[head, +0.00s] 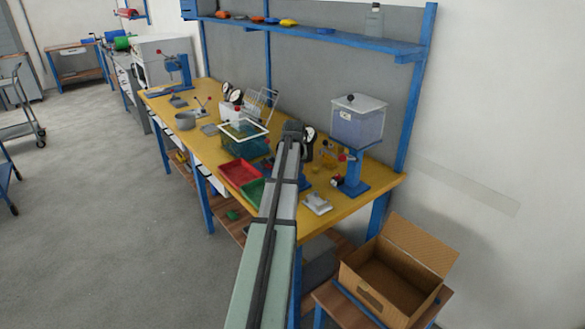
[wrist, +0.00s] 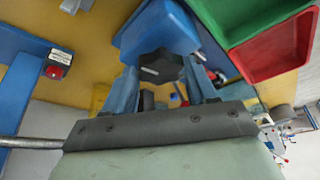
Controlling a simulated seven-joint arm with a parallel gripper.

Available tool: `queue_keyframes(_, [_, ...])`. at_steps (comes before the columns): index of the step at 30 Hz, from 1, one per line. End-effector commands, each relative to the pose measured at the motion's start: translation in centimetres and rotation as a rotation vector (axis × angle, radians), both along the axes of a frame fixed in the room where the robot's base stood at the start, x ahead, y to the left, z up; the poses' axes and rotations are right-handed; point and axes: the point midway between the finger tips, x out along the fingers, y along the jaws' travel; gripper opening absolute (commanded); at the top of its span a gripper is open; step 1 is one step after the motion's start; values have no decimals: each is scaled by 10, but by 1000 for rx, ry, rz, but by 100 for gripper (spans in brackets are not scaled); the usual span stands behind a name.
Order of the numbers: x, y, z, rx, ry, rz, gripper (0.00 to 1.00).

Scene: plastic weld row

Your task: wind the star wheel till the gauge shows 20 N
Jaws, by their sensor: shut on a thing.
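The star wheel (wrist: 150,68) is dark grey with a pale mark on its face, in front of a blue block (wrist: 165,27) in the wrist view. My gripper (wrist: 163,72) has its two fingers on either side of the wheel and is shut on it. In the head view my arm covers the wheel and the gripper's fingers. A round dial gauge (head: 309,134) shows partly beside the end of my arm; its reading is too small to tell.
A red tray (head: 239,173) and a green tray (head: 251,192) lie left of my arm. A blue stand (head: 354,178) with a clear hopper (head: 358,122) stands to the right. An open cardboard box (head: 387,290) is beyond the bench's right end.

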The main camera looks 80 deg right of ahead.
Motion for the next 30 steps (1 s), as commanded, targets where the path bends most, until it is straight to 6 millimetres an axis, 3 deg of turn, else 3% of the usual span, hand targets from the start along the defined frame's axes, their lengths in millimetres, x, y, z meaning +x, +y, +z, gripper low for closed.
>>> queue_keyframes(6, [0, 0, 1, -2, 0, 2, 26])
queue_keyframes(7, [0, 0, 1, -2, 0, 2, 60])
queue_keyframes(14, [0, 0, 0, -2, -1, 2, 82])
queue_keyframes(23, [0, 1, 2, -1, 0, 2, 82])
queue_keyframes(30, [-2, 10, 25, -3, 0, 2, 82])
